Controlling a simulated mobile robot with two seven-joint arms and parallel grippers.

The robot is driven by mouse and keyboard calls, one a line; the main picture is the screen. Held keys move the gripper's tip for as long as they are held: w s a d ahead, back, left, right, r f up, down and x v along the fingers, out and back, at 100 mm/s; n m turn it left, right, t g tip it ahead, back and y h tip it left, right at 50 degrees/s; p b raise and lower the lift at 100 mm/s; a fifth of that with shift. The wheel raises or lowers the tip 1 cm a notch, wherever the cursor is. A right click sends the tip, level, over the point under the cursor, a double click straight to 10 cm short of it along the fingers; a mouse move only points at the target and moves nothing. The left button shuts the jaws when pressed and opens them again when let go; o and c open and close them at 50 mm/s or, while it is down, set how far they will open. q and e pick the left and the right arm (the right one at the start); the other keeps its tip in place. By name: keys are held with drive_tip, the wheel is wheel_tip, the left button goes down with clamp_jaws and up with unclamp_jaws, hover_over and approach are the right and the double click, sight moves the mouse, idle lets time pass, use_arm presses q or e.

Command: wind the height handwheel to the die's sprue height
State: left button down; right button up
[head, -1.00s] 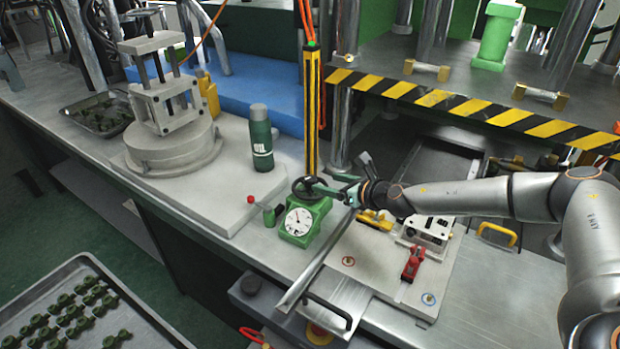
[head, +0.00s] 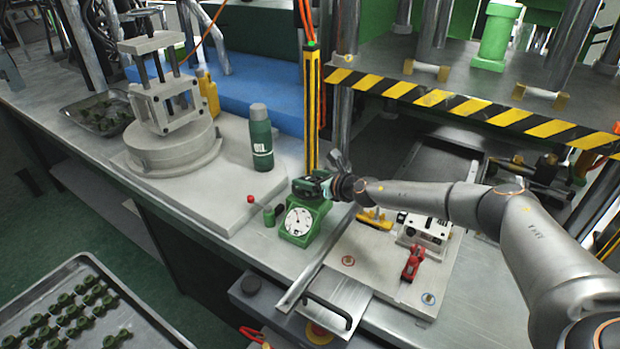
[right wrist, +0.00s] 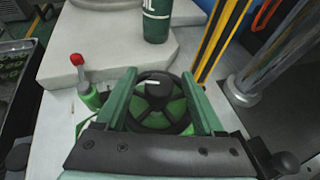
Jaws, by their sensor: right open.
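The green height unit (head: 291,238) stands on the bench with a white round dial (head: 299,221) on its front. Its black handwheel (right wrist: 157,104) lies on top, with a dark hub and a white mark showing in the right wrist view. My right gripper (head: 312,187) is over the handwheel, and in the right wrist view its two green fingers (right wrist: 164,90) stand apart, one on each side of the wheel. Whether the fingers touch the rim I cannot tell. The wheel is mostly hidden by the gripper in the head view. The dial's exact reading is too small to tell. My left gripper is not in view.
A red-knobbed lever (head: 251,200) and a green oil bottle (head: 261,137) stand left of the unit. A striped yellow-black post (head: 312,110) rises just behind it. The die plate with a red clamp (head: 412,262) lies right. A parts tray (head: 150,325) is lower left.

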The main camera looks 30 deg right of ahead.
clamp_jaws()
idle(0.5)
